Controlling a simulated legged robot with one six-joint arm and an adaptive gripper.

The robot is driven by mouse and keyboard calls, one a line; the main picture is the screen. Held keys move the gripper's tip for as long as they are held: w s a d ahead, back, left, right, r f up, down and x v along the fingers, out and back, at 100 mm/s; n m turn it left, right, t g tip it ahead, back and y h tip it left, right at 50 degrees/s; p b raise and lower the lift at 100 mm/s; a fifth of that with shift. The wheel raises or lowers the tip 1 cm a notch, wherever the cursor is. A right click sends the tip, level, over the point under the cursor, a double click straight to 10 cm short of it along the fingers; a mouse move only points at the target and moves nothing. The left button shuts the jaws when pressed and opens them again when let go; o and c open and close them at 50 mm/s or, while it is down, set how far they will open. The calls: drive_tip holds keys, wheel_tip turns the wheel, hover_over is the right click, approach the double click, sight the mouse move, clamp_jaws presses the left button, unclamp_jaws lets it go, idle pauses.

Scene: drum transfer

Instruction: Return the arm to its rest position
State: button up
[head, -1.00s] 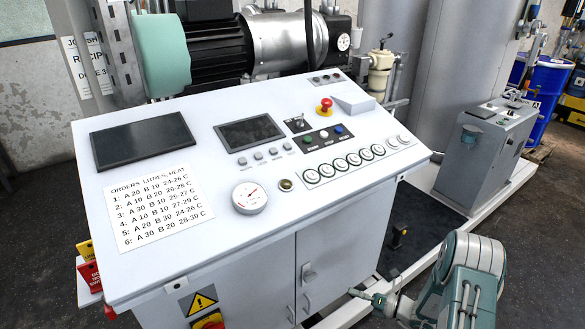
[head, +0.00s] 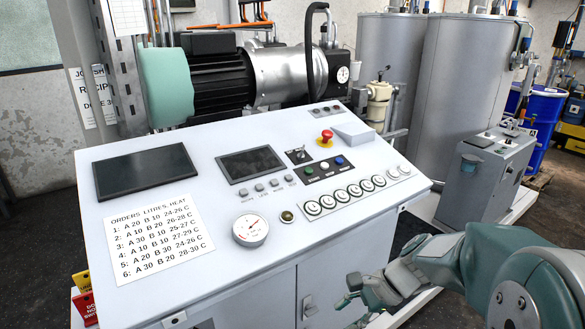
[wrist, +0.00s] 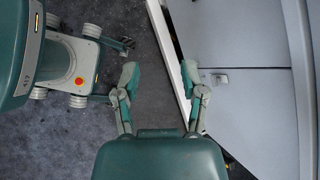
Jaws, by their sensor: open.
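My arm comes in from the lower right in the head view, green and grey, bent at the elbow. My gripper (head: 350,291) is at its end, low in front of the control cabinet's right front side. In the wrist view my gripper (wrist: 158,76) shows two fingers spread apart with nothing between them, only dark floor and a white frame rail beyond. The gripper is open and empty, and I see no contact with the cabinet. Part of my own body shows at the left of the wrist view.
The white control cabinet (head: 250,295) stands close in front, with a sloped panel of buttons, gauge and screens. A cabinet door (wrist: 240,115) with a handle is at the wrist view's right. Grey tanks (head: 470,95), a grey box (head: 487,172) and a blue drum (head: 541,112) stand behind right.

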drive_tip(key=s+d+r+n+t+h, duration=0.2)
drive_tip(key=s+r+n+t+h, duration=0.1)
drive_tip(key=s+n, duration=0.4)
drive_tip(key=s+d+r+n+t+h, duration=0.2)
drive_tip(key=s+r+n+t+h, duration=0.1)
drive_tip(key=s+r+n+h, duration=0.2)
wheel_tip(320, 180, up, 2)
drive_tip(key=shift+s+d+r+n, duration=0.2)
drive_tip(key=shift+s+n, duration=0.7)
drive_tip(key=shift+s, duration=0.15)
